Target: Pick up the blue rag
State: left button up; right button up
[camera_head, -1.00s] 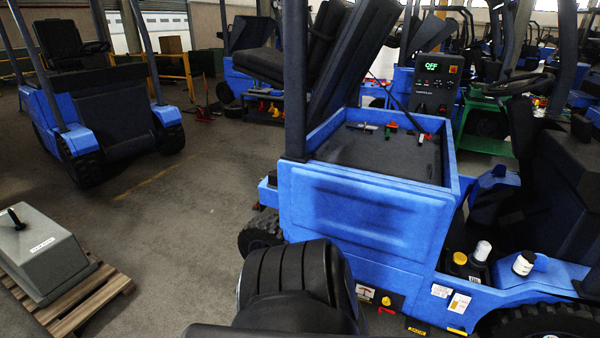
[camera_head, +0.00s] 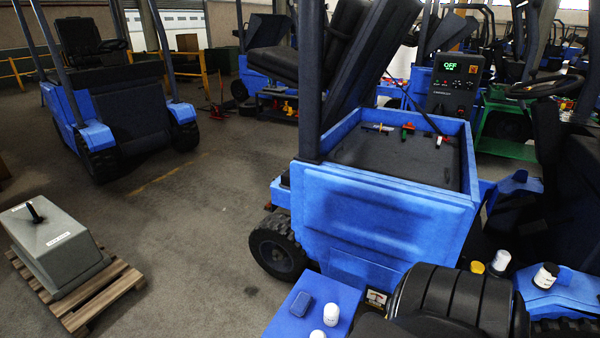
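A small dark-blue pad (camera_head: 301,303), which looks like the folded blue rag, lies on a flat blue ledge (camera_head: 284,322) at the bottom middle of the head view. Two white-capped containers, one nearer (camera_head: 318,334) and one farther (camera_head: 331,314), stand to its right on the same ledge. Neither of my grippers shows in the view.
A blue forklift (camera_head: 375,215) with an open battery bay stands in the middle. A grey counterweight (camera_head: 58,245) sits on a wooden pallet (camera_head: 105,297) at left. Another blue forklift (camera_head: 120,125) stands behind. Floor between is clear. Bottles (camera_head: 545,275) stand at right.

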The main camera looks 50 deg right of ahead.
aim_at(302, 302)
jog(key=z, duration=0.05)
jog(key=i, duration=2.65)
jog(key=z, duration=1.65)
